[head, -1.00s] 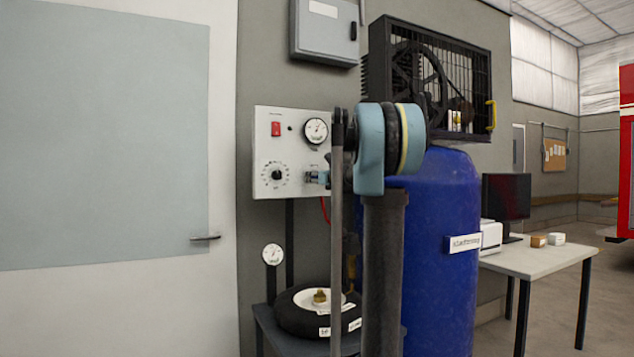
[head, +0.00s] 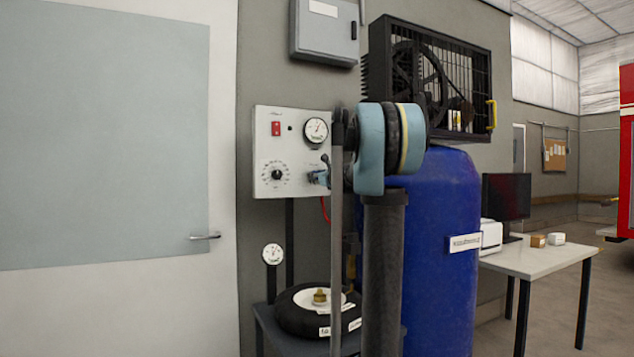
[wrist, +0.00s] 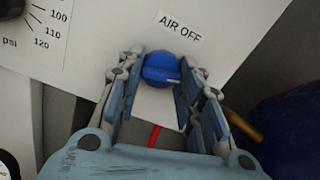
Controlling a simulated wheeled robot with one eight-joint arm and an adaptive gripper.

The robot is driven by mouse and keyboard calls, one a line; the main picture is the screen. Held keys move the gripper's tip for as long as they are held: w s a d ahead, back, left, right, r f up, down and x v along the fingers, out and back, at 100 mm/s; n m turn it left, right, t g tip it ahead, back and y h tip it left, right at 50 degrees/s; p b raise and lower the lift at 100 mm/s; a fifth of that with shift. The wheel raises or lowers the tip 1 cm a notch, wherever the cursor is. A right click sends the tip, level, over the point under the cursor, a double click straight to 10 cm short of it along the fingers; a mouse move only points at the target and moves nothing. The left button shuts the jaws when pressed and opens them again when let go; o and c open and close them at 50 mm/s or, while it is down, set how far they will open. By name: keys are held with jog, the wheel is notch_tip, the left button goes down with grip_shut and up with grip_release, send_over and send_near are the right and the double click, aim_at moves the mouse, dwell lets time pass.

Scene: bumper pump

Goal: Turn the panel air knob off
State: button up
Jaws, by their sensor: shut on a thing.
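The white control panel (head: 264,155) is on the wall in the head view. The blue air knob (wrist: 160,73) sticks out of it under an "AIR OFF" label (wrist: 180,25) in the wrist view. A pale mark shows at the right end of its grip bar. My gripper (wrist: 163,62) has one finger on each side of the knob and is shut on it.
The panel also has a pressure gauge (head: 316,130), a red switch (head: 276,129) and a black dial (head: 277,175). A red hose (wrist: 155,135) hangs below the knob. A blue tank (head: 450,270) stands to the right and a tire (head: 300,315) lies below.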

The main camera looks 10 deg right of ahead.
jog(key=shift+s+n, duration=0.1)
jog(key=shift+n, duration=7.6)
jog(key=o, duration=1.1)
jog(key=shift+c, duration=0.2)
jog(key=shift+r, duration=0.1)
